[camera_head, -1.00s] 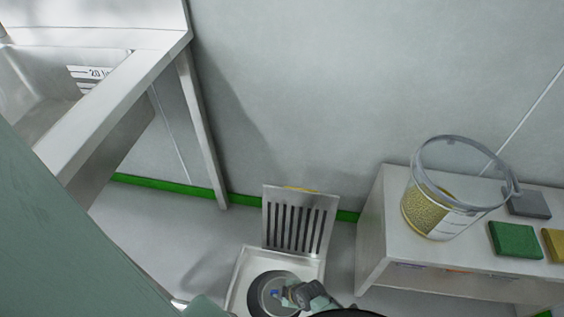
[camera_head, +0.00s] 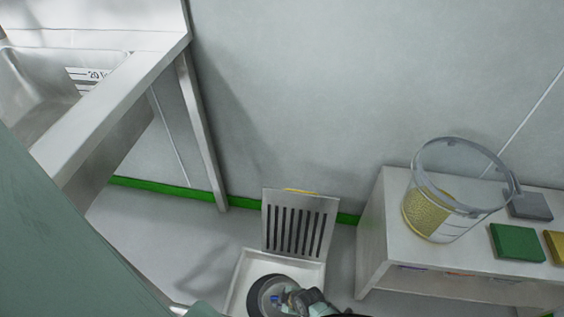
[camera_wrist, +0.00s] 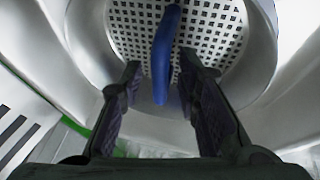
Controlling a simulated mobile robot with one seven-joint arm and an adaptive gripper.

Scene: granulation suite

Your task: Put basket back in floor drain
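The floor drain (camera_head: 236,286) is a pale square frame with a dark round opening. In the wrist view the basket (camera_wrist: 214,45) shows as a perforated metal plate inside a round steel wall, with a blue handle (camera_wrist: 163,62) standing across it. The handle is a small blue spot in the head view (camera_head: 276,299). My gripper (camera_wrist: 163,80) is open, with one dark finger on each side of the handle and gaps visible on both sides. In the head view my gripper and wrist partly hide the drain, so how deep the basket sits cannot be told.
The slotted drain grate (camera_head: 300,225) leans upright against the wall behind the drain. A low bench (camera_head: 373,240) at right holds a clear tub (camera_head: 432,217) and green (camera_head: 516,241), yellow and grey blocks. A steel sink (camera_head: 110,105) stands at left.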

